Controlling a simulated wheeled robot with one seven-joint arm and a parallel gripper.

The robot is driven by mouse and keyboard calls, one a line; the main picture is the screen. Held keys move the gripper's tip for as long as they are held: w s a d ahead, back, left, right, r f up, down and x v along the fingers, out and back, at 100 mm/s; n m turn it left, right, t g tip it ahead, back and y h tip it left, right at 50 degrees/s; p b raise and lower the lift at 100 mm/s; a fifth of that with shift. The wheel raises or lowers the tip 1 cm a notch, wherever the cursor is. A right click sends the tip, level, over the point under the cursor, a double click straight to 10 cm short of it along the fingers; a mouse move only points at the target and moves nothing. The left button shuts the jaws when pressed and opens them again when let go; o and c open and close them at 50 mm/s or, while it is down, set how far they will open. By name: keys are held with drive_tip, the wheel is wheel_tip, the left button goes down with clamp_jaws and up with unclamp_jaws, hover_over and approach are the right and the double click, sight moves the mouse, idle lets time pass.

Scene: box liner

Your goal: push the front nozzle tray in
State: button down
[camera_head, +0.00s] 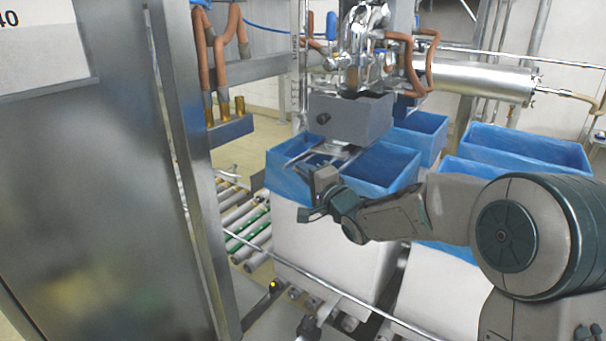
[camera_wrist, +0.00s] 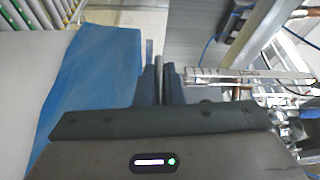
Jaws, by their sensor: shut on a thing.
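A grey box-shaped housing (camera_head: 350,118) with a dark knob hangs under the nozzle assembly. Below it, flat metal bars of what looks like the front nozzle tray (camera_head: 302,157) reach out over the blue-lined box. My gripper (camera_head: 318,185) is at the near end of these bars, above the box's front rim. In the wrist view my gripper (camera_wrist: 160,75) has its dark fingers close together, shut on a thin light metal piece that looks like part of the tray. The fingers hide most of the held part, and the tray's far end is hidden under the housing.
A white box with a blue liner (camera_head: 395,165) stands below my gripper on the roller conveyor (camera_head: 240,215). More blue-lined boxes (camera_head: 520,148) stand behind and to the right. A large steel cabinet (camera_head: 85,190) fills the left. A thin rail (camera_head: 330,290) crosses in front.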

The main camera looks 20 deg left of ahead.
drive_tip(key=c, duration=1.5)
unclamp_jaws()
drive_tip(key=shift+c, duration=0.2)
drive_tip(key=b+v, duration=0.2)
drive_tip(key=v, duration=1.1)
drive_tip(key=shift+s+d, duration=0.25)
drive_tip(key=shift+d, duration=0.05)
drive_tip(key=shift+f, duration=0.1)
